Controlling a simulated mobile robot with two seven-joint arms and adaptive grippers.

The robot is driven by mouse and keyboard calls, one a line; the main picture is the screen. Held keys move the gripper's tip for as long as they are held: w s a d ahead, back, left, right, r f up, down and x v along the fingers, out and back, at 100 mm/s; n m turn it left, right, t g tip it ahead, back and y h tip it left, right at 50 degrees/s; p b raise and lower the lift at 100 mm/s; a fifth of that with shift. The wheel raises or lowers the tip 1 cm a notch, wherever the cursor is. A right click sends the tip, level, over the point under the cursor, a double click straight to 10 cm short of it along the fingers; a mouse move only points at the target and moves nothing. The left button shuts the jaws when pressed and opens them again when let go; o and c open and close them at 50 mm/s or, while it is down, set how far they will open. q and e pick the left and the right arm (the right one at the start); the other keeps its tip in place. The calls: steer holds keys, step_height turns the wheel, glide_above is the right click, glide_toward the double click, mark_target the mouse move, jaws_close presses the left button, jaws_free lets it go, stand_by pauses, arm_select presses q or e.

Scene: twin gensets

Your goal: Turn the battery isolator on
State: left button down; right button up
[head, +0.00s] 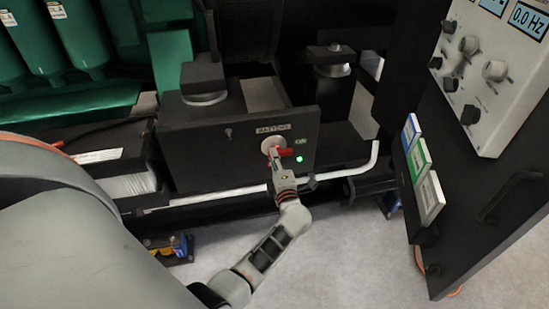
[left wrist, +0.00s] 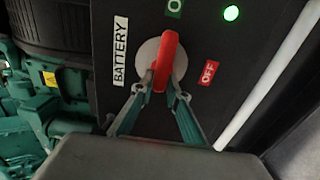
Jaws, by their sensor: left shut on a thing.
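The battery isolator is a red handle (left wrist: 166,58) on a round grey plate (left wrist: 147,52), set in a dark box face (head: 240,153) with a battery label (left wrist: 120,50). In the left wrist view the handle's long end points up toward the green label (left wrist: 174,7), only partly in frame. The red OFF label (left wrist: 208,73) is to the right. A small green lamp (left wrist: 231,13) is lit, also in the head view (head: 299,159). My left gripper (left wrist: 163,88) is shut on the handle, one finger on each side. My right gripper is not in view.
A pale bent rail (head: 345,173) runs below and right of the box face. A battery (head: 95,157) is at left. Grey floor (head: 345,245) is open in front.

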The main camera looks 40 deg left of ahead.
arm_select(q)
steer(key=shift+d+f, duration=0.1)
stand_by(0.4)
steer(key=c, duration=2)
jaws_free()
steer(key=shift+o, duration=0.2)
